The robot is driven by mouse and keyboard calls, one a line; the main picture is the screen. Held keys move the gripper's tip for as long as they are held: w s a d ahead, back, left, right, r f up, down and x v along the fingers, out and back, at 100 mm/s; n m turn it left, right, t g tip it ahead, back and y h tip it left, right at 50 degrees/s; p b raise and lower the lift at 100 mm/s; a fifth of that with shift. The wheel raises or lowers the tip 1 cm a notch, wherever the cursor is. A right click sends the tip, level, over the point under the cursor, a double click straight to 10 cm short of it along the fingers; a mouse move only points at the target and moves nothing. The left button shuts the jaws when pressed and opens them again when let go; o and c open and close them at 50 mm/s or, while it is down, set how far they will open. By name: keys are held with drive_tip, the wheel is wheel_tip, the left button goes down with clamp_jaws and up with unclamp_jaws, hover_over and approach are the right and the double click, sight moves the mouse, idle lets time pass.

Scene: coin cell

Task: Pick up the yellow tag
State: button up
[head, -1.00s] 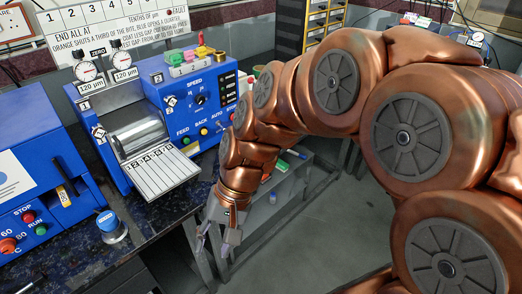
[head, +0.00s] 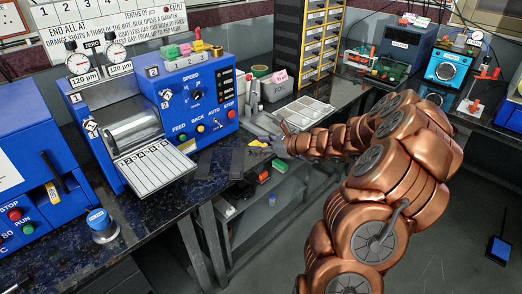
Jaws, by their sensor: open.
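A small yellow piece, which looks like the yellow tag (head: 258,143), lies near the bench's front edge, right of the blue coating machine. My gripper (head: 266,136) is open and reaches in from the right, with its grey fingers close around or above this piece. I cannot tell whether they touch it. The fingers and their shadow hide part of it.
The blue coating machine (head: 165,95) stands left of my gripper. A pale tray (head: 303,110) and a pink-labelled box (head: 276,84) stand behind it. A drawer cabinet (head: 308,45) rises at the back. Coloured blocks (head: 262,177) lie on the shelf below.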

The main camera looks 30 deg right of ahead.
drive_tip(key=d+f+m+h, duration=0.3)
drive_tip(key=d+f+m, duration=0.15)
drive_tip(key=d, duration=0.35)
approach(258, 144)
drive_tip(key=shift+w+a+f+t+p, duration=0.15)
drive_tip(key=shift+w+a+f, duration=0.15)
drive_tip(key=shift+w+f, duration=0.2)
drive_tip(key=shift+w+a+f+t+p, duration=0.15)
drive_tip(key=shift+w+a+f, duration=0.1)
drive_tip(key=shift+w+f, duration=0.35)
drive_tip(key=shift+w, duration=0.4)
drive_tip(key=c, duration=0.6)
